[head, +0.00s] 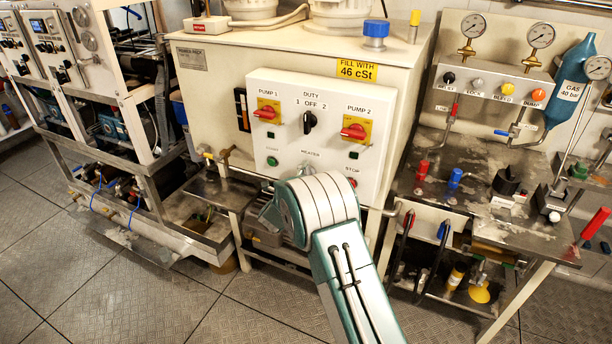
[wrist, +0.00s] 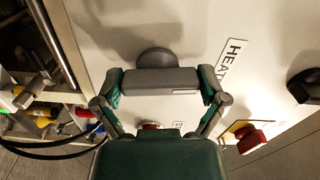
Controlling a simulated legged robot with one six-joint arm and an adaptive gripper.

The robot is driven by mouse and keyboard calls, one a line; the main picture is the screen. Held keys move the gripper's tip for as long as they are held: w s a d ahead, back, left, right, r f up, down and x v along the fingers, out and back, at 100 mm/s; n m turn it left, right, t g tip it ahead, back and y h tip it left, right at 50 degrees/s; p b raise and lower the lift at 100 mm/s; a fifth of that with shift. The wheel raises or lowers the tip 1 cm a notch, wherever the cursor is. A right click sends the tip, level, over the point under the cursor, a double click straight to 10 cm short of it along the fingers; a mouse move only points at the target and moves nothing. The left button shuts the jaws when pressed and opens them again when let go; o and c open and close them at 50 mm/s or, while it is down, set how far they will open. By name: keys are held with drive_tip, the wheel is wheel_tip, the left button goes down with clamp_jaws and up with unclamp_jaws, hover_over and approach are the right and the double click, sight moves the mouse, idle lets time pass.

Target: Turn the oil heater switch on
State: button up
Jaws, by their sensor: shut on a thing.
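The heater switch (wrist: 158,82) is a grey rotary knob with a bar handle on the white control panel (head: 373,105). In the wrist view, the bar lies crosswise with a small white mark near its right end. My gripper (wrist: 162,88) has one green finger at each end of the bar and is shut on it. The HEATER label (wrist: 231,66) is to the right of the knob, partly cut off; it also shows in the head view (head: 310,153). In the head view, my arm hides the heater switch and the gripper.
The red pump 2 switch (head: 354,131), pump 1 switch (head: 264,113) and black duty knob (head: 309,121) share the panel. A red stop button (head: 352,182) and green start button (head: 273,161) are lower. A cluttered metal bench (head: 440,200) stands right.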

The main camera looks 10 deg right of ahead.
drive_tip(key=shift+f+m, duration=0.25)
drive_tip(key=shift+m, duration=0.55)
drive_tip(key=shift+s+f, duration=0.1)
drive_tip(key=o, duration=0.8)
drive_tip(key=v, duration=1.2)
